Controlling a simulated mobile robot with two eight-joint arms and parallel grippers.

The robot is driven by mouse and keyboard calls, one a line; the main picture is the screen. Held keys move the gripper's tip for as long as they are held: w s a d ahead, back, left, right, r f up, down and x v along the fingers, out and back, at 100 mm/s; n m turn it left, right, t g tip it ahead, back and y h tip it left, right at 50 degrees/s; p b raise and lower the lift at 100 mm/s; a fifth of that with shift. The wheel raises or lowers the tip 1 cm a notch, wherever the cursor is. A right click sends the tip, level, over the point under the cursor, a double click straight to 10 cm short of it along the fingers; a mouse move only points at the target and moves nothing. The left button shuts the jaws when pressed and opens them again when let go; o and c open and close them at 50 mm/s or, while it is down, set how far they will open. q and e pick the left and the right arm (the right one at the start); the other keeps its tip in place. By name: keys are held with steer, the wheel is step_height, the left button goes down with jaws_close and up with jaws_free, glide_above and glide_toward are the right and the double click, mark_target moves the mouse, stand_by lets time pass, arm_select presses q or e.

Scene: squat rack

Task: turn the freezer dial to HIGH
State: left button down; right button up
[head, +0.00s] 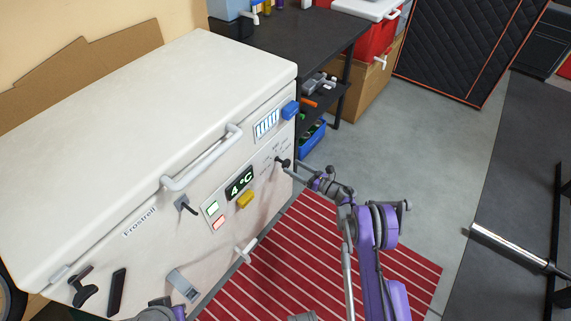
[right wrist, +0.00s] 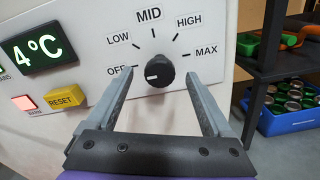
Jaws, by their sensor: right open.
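The freezer dial (right wrist: 159,71) is a round black knob on the white chest freezer's front panel. Labels OFF, LOW, MID, HIGH and MAX run around it. Its white mark points left, toward OFF. In the head view the dial (head: 283,162) is small and dark near the freezer's right end. My right gripper (right wrist: 159,78) is open, one finger on each side of the dial in the right wrist view; I cannot tell whether they touch it. In the head view the right gripper (head: 299,170) is at the panel. My left gripper's jaws are not seen.
The freezer (head: 150,130) has a lid handle (head: 203,157), a 4°C display (head: 240,182) and a yellow RESET button (right wrist: 62,99) left of the dial. A dark shelf table (head: 300,40) with a blue bin (right wrist: 280,118) stands right of it. A red striped mat (head: 400,265) covers the floor.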

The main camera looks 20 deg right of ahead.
mark_target(288, 165)
steer(key=shift+x, duration=2.3)
steer(key=shift+c, duration=0.2)
jaws_close()
steer(key=shift+b, duration=0.3)
